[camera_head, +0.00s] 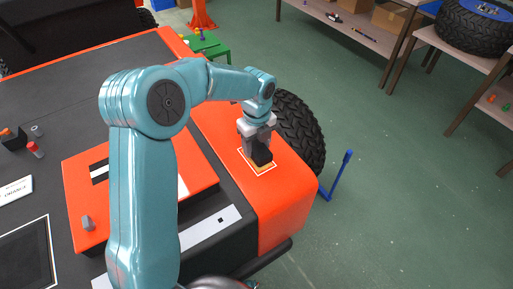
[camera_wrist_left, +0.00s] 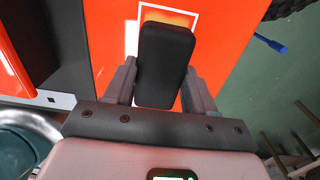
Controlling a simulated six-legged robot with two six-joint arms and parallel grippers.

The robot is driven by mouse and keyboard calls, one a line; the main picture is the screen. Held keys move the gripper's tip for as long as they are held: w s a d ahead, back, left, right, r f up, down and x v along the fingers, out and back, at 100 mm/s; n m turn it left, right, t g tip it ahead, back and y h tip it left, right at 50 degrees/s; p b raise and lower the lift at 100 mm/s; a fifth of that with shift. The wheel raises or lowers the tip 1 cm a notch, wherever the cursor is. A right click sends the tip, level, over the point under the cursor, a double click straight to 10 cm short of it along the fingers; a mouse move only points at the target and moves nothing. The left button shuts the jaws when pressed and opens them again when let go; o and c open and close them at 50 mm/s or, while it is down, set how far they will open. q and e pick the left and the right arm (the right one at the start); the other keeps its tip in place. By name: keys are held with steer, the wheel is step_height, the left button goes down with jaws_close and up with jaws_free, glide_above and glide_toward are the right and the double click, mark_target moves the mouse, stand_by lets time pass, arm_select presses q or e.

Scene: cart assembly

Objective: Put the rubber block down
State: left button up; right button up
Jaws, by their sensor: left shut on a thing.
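The rubber block (camera_head: 261,156) is a black block held by my left gripper (camera_head: 257,142) over the orange fender of the cart. In the left wrist view the block (camera_wrist_left: 165,62) sits between the two fingers of my left gripper (camera_wrist_left: 162,92), which is shut on it. A white square outline with a yellow-orange patch (camera_head: 264,169) lies on the fender right under the block. The block covers part of this marked square (camera_wrist_left: 180,18) in the wrist view. I cannot tell whether the block touches the surface. My right gripper is not in view.
The orange fender (camera_head: 284,200) has free room around the square. A black tyre (camera_head: 298,125) stands beside it, with a blue lever (camera_head: 338,174) to the right. An orange panel (camera_head: 85,200) and small parts lie on the dark deck at left. Shelves stand at the upper right.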

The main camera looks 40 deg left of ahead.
mark_target(256, 145)
arm_select(q)
steer(key=shift+a+f, duration=0.15)
steer(key=shift+f, duration=0.8)
steer(key=shift+f, duration=0.15)
steer(key=o, duration=1.1)
step_height(256, 145, up, 12)
steer(key=shift+r+p, duration=0.25)
steer(key=shift+p, duration=0.25)
